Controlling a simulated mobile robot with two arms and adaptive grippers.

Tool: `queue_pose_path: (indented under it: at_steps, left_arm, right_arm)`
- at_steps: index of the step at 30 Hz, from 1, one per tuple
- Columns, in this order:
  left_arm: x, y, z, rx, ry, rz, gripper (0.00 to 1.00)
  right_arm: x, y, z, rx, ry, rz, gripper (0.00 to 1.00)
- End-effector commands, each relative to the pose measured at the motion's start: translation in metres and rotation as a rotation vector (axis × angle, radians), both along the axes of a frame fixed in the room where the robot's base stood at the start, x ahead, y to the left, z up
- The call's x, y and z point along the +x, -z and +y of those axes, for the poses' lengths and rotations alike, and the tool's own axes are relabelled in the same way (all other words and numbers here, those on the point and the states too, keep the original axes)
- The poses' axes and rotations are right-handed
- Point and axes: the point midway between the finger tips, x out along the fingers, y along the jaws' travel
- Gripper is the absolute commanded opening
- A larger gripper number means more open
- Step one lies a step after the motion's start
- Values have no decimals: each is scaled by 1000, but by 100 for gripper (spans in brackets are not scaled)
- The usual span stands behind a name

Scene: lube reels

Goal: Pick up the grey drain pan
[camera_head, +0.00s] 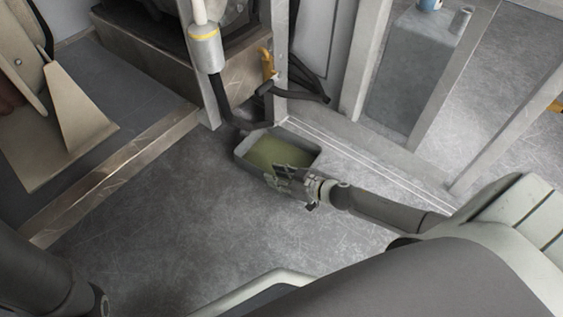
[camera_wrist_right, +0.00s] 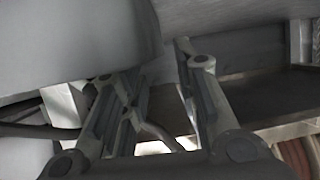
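The grey drain pan (camera_head: 313,163) sits on the floor in the middle of the head view, a rectangular tub with an olive-green inside. My right gripper (camera_head: 287,176) reaches it from the lower right, and its fingers overlap the pan's near side. In the right wrist view the two fingers of the right gripper (camera_wrist_right: 158,85) stand apart with a clear gap. A large pale grey surface hides part of the left-hand finger's tip; I cannot tell whether it is the pan. Contact with the pan's wall is unclear. My left gripper is not in view.
A grey cylinder with a yellow band (camera_head: 205,47) and dark hoses (camera_head: 300,85) hang just behind the pan. A metal post (camera_head: 277,60) stands close behind it. A metal step edge (camera_head: 110,180) runs along the left. The floor (camera_head: 180,230) left of the pan is clear.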

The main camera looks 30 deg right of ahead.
Motion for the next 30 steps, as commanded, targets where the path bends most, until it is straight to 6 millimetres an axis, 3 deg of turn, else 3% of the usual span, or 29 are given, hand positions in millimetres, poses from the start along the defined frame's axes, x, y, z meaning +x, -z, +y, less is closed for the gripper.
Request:
queue_pose_path:
  at_steps: [3, 9, 21, 27, 30]
  left_arm:
    - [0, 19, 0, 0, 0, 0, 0]
    - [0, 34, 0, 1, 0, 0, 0]
    - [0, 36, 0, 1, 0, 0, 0]
    - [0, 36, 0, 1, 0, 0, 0]
    - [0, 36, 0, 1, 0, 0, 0]
  right_arm:
    - [12, 12, 4, 0, -2, -3, 29]
    - [30, 19, 12, 0, -1, -4, 29]
    - [36, 19, 15, 0, 0, -1, 29]
    - [36, 19, 15, 0, 0, -1, 3]
    - [36, 19, 15, 0, 0, -1, 0]
